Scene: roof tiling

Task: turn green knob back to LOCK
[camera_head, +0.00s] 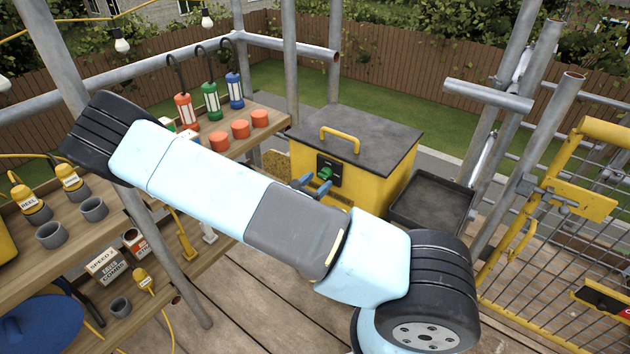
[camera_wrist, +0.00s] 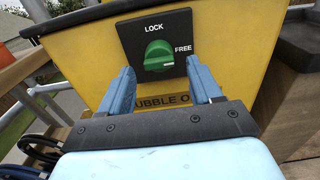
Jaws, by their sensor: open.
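The green knob (camera_wrist: 159,56) sits on a black plate (camera_wrist: 178,28) marked LOCK at the top and FREE at the right. Its white pointer mark lies at the lower right, nearest FREE. The plate is on the front of a yellow box (camera_head: 362,187) with a dark lid; the knob also shows in the head view (camera_head: 325,174). My gripper (camera_wrist: 163,84) is open, with a blue finger on each side just below and in front of the knob. Nothing is between the fingers. In the head view the gripper's blue fingertips (camera_head: 309,184) show near the knob.
A yellow handle (camera_head: 340,134) stands on the box lid. A black tray (camera_head: 434,203) is to the right of the box. A wooden shelf with lanterns (camera_head: 211,102) and orange pots (camera_head: 240,129) is at left. Scaffold poles and a yellow gate (camera_head: 560,190) stand around the deck.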

